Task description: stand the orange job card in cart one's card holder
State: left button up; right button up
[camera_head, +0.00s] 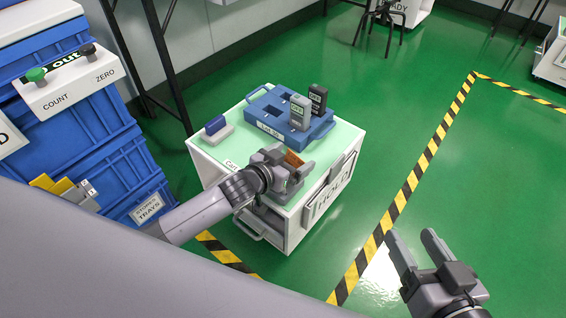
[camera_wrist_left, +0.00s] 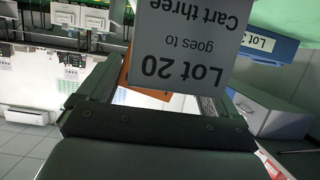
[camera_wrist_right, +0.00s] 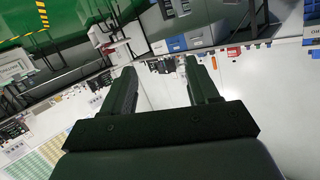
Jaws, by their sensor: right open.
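The orange job card (camera_head: 293,159) is between the fingers of my left gripper (camera_head: 291,163), over the front part of the cart's green top. In the left wrist view, orange (camera_wrist_left: 124,68) shows beside and below a grey printed face (camera_wrist_left: 190,40) reading "Lot 20 goes to Cart three", upside down. I cannot tell whether the two are one piece. The cart (camera_head: 215,168) has a partly covered label at its front edge; its number is hidden. My arm hides the card holder. My right gripper (camera_head: 413,258) is open and empty over the floor, right of the cart.
A blue tray (camera_head: 262,121) labelled Lot 20 sits on the cart, with a grey tester (camera_head: 300,113) and a black tester (camera_head: 317,100). A small blue-topped block (camera_head: 216,127) stands left. Stacked blue crates (camera_head: 120,145) stand further left.

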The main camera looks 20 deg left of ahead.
pick_arm(q)
jog(key=shift+s+a+f, duration=0.55)
jog(key=shift+f, duration=0.2)
jog(key=p+v, duration=0.1)
jog(key=v, duration=0.1)
jog(key=p+v, duration=0.2)
jog(key=v, duration=0.1)
jog(key=shift+d+r, duration=0.1)
jog(key=shift+r, duration=0.3)
jog(key=shift+p+v, duration=1.05)
jog(key=shift+v, duration=1.9)
pick_arm(e)
jog(key=shift+w+a+r+m+g, duration=0.2)
jog(key=shift+a+m+g, duration=0.3)
jog(key=shift+g, duration=0.3)
pick_arm(q)
jog(key=shift+d+r, duration=0.1)
pick_arm(e)
jog(key=shift+s, duration=0.1)
